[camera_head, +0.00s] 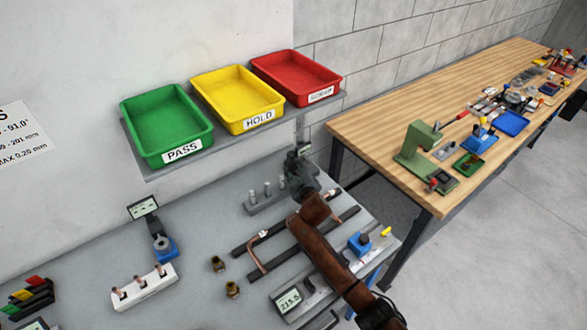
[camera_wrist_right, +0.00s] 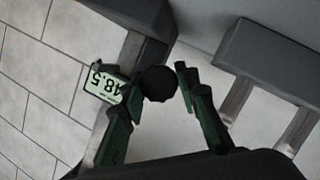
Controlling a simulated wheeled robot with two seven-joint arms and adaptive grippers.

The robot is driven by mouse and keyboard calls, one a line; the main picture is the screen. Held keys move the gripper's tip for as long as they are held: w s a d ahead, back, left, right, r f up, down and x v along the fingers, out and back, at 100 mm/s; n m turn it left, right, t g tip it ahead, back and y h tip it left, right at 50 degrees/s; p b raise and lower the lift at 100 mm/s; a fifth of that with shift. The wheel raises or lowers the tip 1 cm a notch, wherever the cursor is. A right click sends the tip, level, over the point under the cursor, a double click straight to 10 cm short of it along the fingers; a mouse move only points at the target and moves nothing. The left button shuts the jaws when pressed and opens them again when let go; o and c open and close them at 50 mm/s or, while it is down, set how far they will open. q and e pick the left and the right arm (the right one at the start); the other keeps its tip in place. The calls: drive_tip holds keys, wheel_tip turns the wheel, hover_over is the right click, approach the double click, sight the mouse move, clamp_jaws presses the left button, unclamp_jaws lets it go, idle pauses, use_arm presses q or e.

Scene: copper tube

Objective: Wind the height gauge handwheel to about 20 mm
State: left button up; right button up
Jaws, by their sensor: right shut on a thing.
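The height gauge stands at the back of the grey bench, mostly hidden behind my right gripper (camera_head: 299,172); its small display (camera_head: 304,149) shows above the gripper. In the right wrist view the green display (camera_wrist_right: 102,84) is tilted and its digits look like 48.5. The dark round handwheel (camera_wrist_right: 158,84) sits between the two fingers of my right gripper (camera_wrist_right: 160,80), which is shut on it. The handwheel is hidden in the head view. My left gripper is not in view.
Green PASS (camera_head: 166,124), yellow HOLD (camera_head: 237,98) and red (camera_head: 296,77) trays stand on a shelf behind. A bent copper tube (camera_head: 256,258) lies by dark rails under my right arm. A block with several pins (camera_head: 265,198) stands left of the gripper.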

drive_tip(key=o, duration=1.2)
drive_tip(key=shift+c, duration=0.2)
drive_tip(key=shift+v, duration=4)
drive_tip(key=shift+c, duration=0.2)
